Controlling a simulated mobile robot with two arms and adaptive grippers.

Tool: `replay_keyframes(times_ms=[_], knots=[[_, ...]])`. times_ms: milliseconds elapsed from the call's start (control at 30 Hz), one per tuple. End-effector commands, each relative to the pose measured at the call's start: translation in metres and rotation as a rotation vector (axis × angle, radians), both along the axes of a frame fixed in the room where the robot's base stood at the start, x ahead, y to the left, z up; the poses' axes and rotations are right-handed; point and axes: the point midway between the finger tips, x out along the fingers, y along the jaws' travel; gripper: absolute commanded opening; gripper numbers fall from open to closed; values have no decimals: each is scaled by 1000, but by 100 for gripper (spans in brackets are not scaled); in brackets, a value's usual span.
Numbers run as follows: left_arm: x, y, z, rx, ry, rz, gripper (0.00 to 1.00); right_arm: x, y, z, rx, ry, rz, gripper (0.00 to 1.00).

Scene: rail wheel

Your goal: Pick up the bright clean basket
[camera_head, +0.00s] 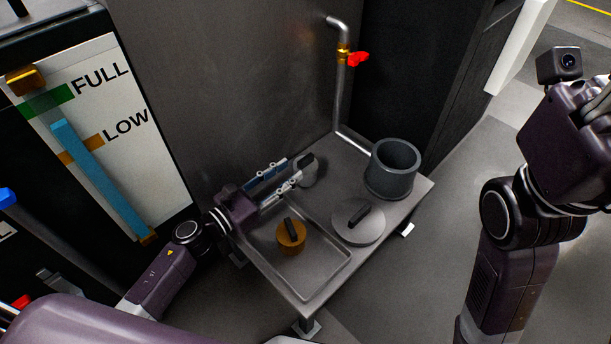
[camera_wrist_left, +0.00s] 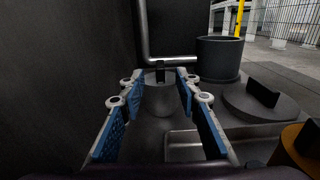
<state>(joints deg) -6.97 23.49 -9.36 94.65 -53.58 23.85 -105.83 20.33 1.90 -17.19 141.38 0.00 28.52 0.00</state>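A bright grey cylindrical piece with a dark handle on top, which looks like the clean basket (camera_head: 309,177), stands at the back corner of the metal table. It also shows in the left wrist view (camera_wrist_left: 160,98), straight ahead between the blue-padded fingers. My left gripper (camera_head: 290,170) is open, low over the table, its fingertips close to the basket. A finger stands on each side of it in the left wrist view, with gaps visible. Whether either pad touches it I cannot tell. My right arm is raised at the right; its fingertips are out of view.
An orange-brown basket with a dark handle (camera_head: 291,236) sits in the table's shallow tray (camera_head: 320,283). A round lid (camera_head: 359,222) lies beside a dark open pot (camera_head: 392,168). A pipe with a red valve (camera_head: 357,59) rises behind, near the grey wall (camera_head: 240,90).

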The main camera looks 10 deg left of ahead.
Motion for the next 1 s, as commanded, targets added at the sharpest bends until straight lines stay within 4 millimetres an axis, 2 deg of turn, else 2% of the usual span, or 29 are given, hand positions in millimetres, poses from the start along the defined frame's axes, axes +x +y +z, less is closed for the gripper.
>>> replay_keyframes(times_ms=[233,600,900,1000], knots=[[14,-10,1,1,-2,-1,30,-3,0,1,-1,-12,0,27],[54,-36,1,0,-1,-1,30,-14,2,4,-5,-50,-3,27],[57,-38,1,1,1,0,30,-15,2,7,-7,-53,-4,27],[57,-38,1,1,1,0,19,-15,2,7,-6,-52,-4,27]])
